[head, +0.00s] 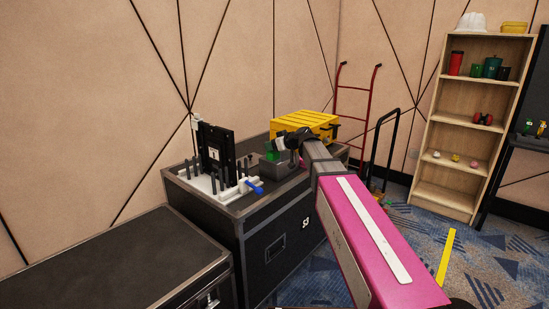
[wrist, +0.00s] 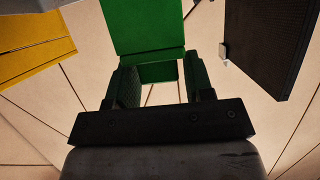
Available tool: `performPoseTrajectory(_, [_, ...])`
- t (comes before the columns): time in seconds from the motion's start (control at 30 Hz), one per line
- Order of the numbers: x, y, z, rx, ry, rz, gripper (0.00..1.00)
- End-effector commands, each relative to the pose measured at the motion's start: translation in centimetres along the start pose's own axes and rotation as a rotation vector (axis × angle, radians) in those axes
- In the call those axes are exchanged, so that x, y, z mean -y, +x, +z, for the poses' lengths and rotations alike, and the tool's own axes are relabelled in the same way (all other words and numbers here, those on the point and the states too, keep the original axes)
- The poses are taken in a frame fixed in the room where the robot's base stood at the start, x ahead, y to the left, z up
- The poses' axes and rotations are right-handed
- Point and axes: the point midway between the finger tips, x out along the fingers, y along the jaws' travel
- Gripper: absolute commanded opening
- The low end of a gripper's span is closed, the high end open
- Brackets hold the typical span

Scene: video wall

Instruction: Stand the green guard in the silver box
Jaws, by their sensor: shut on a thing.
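My gripper (head: 283,143) is over the silver box (head: 285,170), which is a small grey open box on the black flight case. In the wrist view my gripper (wrist: 158,80) is shut on the green guard (wrist: 145,25), a flat green plate with a window-like gap near the fingers. In the head view only a small part of the green guard (head: 272,155) shows, at the upper left of the box. My gripper and arm hide the rest. I cannot tell whether the guard touches the box floor.
A black panel (head: 216,148) stands in a white rack with several dark posts and a blue-handled item (head: 255,187), left of the box. A yellow case (head: 305,122) is close behind. The lower flight case (head: 110,262) has a clear top. A shelf (head: 470,145) stands right.

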Motion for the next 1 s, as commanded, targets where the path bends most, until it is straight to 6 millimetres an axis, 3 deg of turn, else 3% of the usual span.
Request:
performPoseTrajectory(0.1, [-2.1, 2.1, 0.7, 0.001, 0.001, 0.001, 0.25])
performPoseTrajectory(0.3, [-3.6, 3.6, 1.4, 0.000, 0.000, 0.001, 0.25])
performPoseTrajectory(0.47, [-3.8, 3.9, 1.9, 0.000, 0.001, 0.001, 0.25])
performPoseTrajectory(0.77, [-3.7, 5.1, 5.1, 0.001, 0.001, 0.001, 0.25])
performPoseTrajectory(1.0, [-3.7, 5.2, 5.2, 0.000, 0.000, 0.001, 0.25])
